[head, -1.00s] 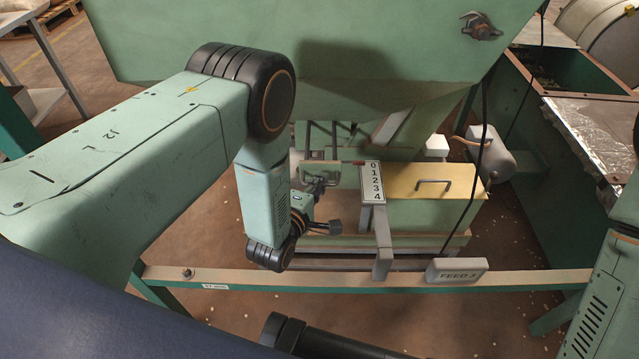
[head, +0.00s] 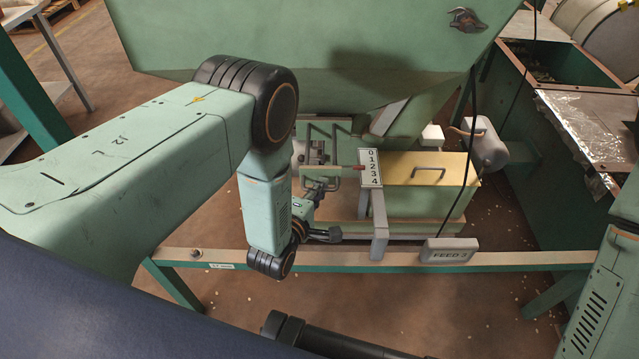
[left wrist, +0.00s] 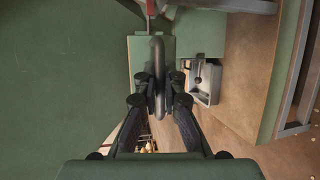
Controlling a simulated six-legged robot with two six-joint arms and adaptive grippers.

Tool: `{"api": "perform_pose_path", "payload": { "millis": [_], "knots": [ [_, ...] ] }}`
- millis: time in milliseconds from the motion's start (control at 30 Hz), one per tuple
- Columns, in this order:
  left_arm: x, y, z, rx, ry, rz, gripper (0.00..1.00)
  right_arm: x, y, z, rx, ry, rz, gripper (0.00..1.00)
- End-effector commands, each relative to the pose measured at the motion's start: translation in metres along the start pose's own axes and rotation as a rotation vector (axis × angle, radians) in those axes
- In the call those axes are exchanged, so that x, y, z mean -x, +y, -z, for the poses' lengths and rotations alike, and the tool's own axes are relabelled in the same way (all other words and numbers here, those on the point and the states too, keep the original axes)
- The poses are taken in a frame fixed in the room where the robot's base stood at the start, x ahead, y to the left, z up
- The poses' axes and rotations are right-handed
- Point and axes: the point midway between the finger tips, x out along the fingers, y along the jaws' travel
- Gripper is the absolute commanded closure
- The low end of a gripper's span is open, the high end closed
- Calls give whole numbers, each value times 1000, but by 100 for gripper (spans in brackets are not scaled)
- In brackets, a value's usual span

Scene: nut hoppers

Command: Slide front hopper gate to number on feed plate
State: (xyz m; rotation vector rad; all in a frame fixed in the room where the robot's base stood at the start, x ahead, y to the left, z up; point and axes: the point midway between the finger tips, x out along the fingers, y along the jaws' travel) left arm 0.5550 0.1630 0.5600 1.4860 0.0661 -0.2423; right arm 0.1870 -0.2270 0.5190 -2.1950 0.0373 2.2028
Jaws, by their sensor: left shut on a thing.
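The front hopper gate (head: 322,172) is a green plate with a bar handle, under the large green hopper (head: 300,45). A red pointer (head: 358,167) at its right side stands at about 2 on the white number scale (head: 371,168), marked 0 to 4. The feed plate (head: 449,251) on the front rail reads FEED 3. In the left wrist view my left gripper (left wrist: 161,90) is shut on the grey gate handle (left wrist: 158,62), one finger on each side. In the head view my wrist partly hides the grip. My right gripper is not in view.
A box with a yellow lid (head: 425,169) and its own handle stands right of the scale. The front rail (head: 330,258) crosses before the gate. A black cable (head: 471,120) hangs at the right. Small pale pieces lie on the floor.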

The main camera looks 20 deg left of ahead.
Motion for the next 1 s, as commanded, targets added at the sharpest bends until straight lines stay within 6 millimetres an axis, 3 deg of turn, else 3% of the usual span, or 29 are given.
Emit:
{"api": "perform_pose_path", "payload": {
  "millis": [400,433,700,1000],
  "knots": [
    [2,-3,1,1,3,9,100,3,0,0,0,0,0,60],
    [2,-4,1,1,3,9,91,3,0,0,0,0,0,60],
    [2,-3,0,1,2,8,68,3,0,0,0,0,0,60],
    [5,-4,-1,1,1,8,68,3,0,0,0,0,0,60]
  ]
}}
